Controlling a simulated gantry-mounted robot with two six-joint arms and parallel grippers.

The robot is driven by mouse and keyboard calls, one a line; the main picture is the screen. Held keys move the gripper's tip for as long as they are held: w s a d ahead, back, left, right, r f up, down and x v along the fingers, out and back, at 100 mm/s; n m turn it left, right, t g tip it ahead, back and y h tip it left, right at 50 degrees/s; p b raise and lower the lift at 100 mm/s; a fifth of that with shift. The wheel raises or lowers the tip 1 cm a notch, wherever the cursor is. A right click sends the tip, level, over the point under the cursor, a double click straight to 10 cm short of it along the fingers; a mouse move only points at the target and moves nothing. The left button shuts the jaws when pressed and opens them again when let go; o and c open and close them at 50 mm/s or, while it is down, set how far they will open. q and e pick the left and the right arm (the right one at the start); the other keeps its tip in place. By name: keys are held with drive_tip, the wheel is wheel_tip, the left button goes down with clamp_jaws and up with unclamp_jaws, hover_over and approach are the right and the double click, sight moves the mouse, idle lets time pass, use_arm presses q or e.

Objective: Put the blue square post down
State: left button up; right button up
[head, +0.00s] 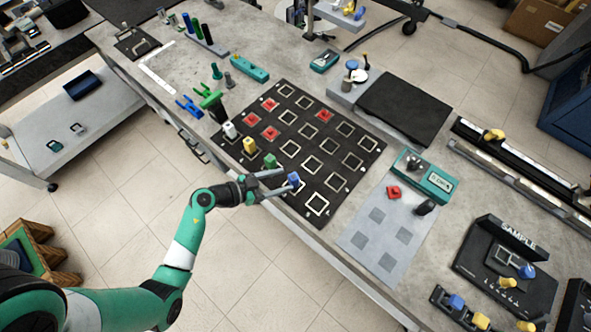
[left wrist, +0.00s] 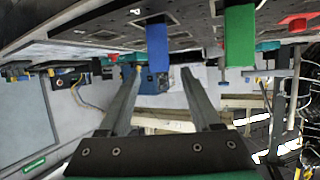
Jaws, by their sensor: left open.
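The blue square post (head: 293,179) stands at the front edge of the black grid mat (head: 305,204). My left gripper (head: 286,181) reaches in from the left, its two fingers spread around the post. In the left wrist view the blue post (left wrist: 157,47) hangs from the top, as the picture is inverted, between the tips of the open fingers (left wrist: 160,70). Gaps show on both sides of it there. The green post (left wrist: 239,38) stands beside it; it also shows in the head view (head: 270,161). My right gripper is not in view.
A yellow post (head: 249,146) and a white post (head: 230,130) continue the row along the mat's front edge. Red pieces (head: 270,133) lie on several mat squares. A grey sheet (head: 385,238) lies to the right. Many other mat squares are bare.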

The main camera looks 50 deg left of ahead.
use_arm(q)
drive_tip(key=v, duration=0.4)
drive_tip(key=shift+p, duration=0.4)
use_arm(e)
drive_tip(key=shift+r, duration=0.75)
